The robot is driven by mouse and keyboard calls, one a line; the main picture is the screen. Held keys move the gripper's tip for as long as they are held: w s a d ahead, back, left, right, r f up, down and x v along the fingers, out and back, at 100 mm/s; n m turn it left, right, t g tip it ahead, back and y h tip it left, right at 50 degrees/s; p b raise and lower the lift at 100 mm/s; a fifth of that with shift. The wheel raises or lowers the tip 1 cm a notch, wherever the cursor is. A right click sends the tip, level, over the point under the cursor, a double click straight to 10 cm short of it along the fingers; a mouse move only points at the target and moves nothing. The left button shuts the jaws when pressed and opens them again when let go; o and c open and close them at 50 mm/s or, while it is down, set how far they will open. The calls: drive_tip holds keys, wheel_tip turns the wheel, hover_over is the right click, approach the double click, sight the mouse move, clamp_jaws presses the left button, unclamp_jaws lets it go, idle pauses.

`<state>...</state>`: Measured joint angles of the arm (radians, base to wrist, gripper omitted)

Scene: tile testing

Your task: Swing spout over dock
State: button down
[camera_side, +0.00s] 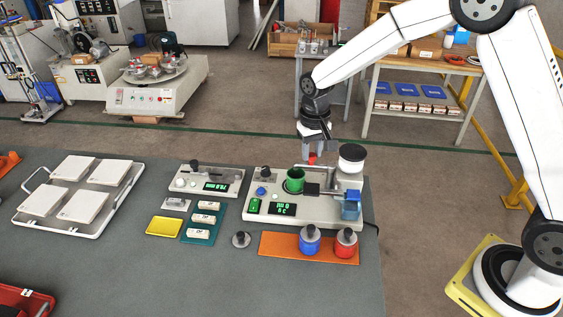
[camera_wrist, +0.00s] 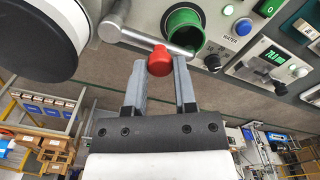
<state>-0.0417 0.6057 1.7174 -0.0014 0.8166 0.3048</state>
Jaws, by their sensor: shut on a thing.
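The spout is a thin metal tube (camera_wrist: 150,39) with a red knob (camera_wrist: 160,61). In the wrist view it runs from an upright metal post across to the near rim of the green cup (camera_wrist: 186,30). The cup stands on the light machine panel and also shows in the side view (camera_side: 295,187). My gripper (camera_wrist: 160,66) is shut on the red knob, with one finger on each side; in the side view the knob (camera_side: 312,159) shows just below it. Which part is the dock is not clear. The tube is hard to make out in the side view.
A white cylinder with a black top (camera_side: 351,166) stands close right of my gripper. A blue container (camera_side: 350,206) is in front of it. Blue and red jars (camera_side: 310,242) stand on an orange mat (camera_side: 275,246). A smaller instrument (camera_side: 206,180) sits to the left.

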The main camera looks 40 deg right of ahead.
sight(312, 155)
drive_tip(key=shift+c, duration=2)
unclamp_jaws()
drive_tip(key=shift+a, duration=0.1)
drive_tip(key=shift+r, duration=0.1)
drive_tip(key=shift+r, duration=2.95)
drive_tip(key=shift+s, duration=0.15)
drive_tip(key=s+d+f+n+t, duration=0.1)
drive_tip(key=s+f, duration=0.1)
drive_tip(key=s, duration=0.7)
drive_tip(key=s+d+f+n+t, duration=0.1)
drive_tip(key=s+f+n, duration=0.1)
drive_tip(key=s, duration=0.8)
drive_tip(key=shift+t, duration=0.3)
